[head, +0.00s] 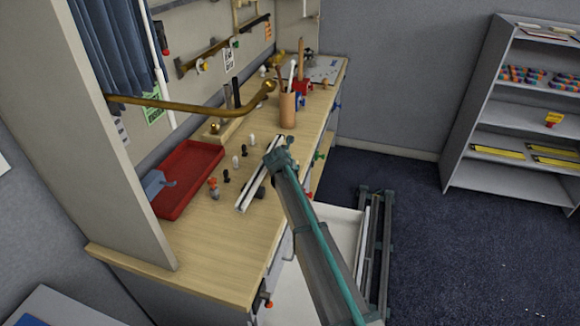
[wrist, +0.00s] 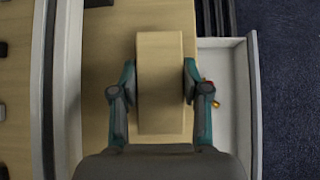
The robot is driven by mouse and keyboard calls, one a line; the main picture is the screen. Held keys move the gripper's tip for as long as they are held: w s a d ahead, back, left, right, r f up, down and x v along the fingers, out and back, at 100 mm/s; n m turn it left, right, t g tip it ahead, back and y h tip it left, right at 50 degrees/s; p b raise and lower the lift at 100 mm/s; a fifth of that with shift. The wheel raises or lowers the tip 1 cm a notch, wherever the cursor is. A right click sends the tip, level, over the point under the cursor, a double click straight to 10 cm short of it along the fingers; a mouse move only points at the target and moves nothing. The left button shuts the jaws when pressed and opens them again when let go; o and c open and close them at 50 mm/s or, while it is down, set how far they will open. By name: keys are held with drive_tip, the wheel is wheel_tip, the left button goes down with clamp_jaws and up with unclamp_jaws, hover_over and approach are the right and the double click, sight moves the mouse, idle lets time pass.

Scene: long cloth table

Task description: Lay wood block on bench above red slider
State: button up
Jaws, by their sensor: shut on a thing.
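My gripper (wrist: 160,78) is shut on the wood block (wrist: 160,112), a pale upright-looking rectangle between its two fingers in the wrist view. The block appears over the bench's front edge, beside an open drawer. In the head view my gripper (head: 281,160) is at the front of the wooden bench (head: 225,262), and the block cannot be made out there. A red knob (head: 268,303) shows on the bench front at lower left. A small red and yellow part (wrist: 213,100) shows right of my gripper in the wrist view. I cannot tell which is the red slider.
A pale rail (head: 246,196) lies on the bench left of my gripper, with black and white pegs and a small orange-headed figure (head: 214,188) beyond. A red tray (head: 188,178) stands farther left. The open white drawer (head: 342,222) juts out below. Bare bench lies near the front left.

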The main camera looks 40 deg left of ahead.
drive_tip(key=shift+f, duration=0.2)
drive_tip(key=o, duration=1.2)
drive_tip(key=shift+c, duration=0.2)
drive_tip(key=shift+r, duration=0.15)
